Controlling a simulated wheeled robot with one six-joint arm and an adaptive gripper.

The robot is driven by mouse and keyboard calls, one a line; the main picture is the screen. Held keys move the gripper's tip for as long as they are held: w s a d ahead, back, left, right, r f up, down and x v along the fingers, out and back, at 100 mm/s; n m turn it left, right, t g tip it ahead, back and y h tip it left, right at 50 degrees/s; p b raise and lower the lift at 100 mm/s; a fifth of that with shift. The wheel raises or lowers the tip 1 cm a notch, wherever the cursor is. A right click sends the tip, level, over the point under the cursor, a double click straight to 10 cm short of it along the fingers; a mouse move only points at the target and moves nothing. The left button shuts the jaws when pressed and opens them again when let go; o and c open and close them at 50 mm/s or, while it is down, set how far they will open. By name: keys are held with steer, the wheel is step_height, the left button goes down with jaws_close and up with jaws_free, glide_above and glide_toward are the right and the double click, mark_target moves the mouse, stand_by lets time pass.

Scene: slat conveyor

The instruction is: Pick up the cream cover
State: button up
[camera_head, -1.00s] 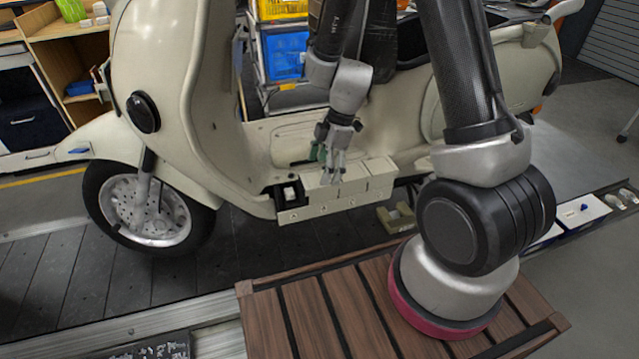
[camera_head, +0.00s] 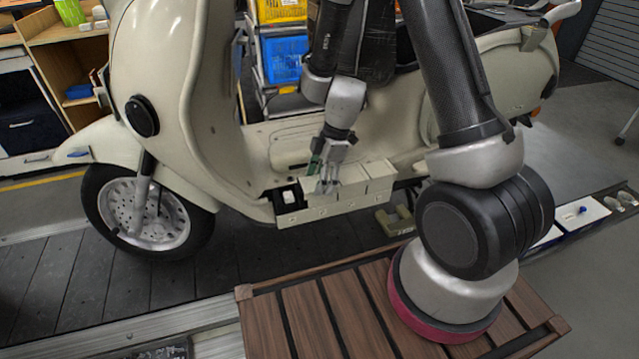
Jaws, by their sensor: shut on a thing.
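The cream cover (camera_head: 311,189) is a small box-like lid in the row of cream blocks on the scooter's footboard. My gripper (camera_head: 327,185) points down at it, with its fingers shut on it. The fingers hide part of the cover, and I cannot tell whether it is lifted at all. Two similar cream blocks (camera_head: 378,172) sit just to its right. An open dark compartment (camera_head: 287,198) with a white item inside lies to its left.
The cream scooter (camera_head: 185,110) stands behind and around the row; its leg shield rises on the left. A wooden slatted platform (camera_head: 300,320) is in front. A cream bracket-like part (camera_head: 394,221) lies on the dark slats at the row's right.

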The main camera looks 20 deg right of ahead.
step_height(320, 180, up, 10)
stand_by(0.6)
steer(key=shift+r, duration=0.1)
step_height(320, 180, up, 7)
stand_by(0.8)
steer(key=shift+s+d, duration=0.1)
stand_by(0.4)
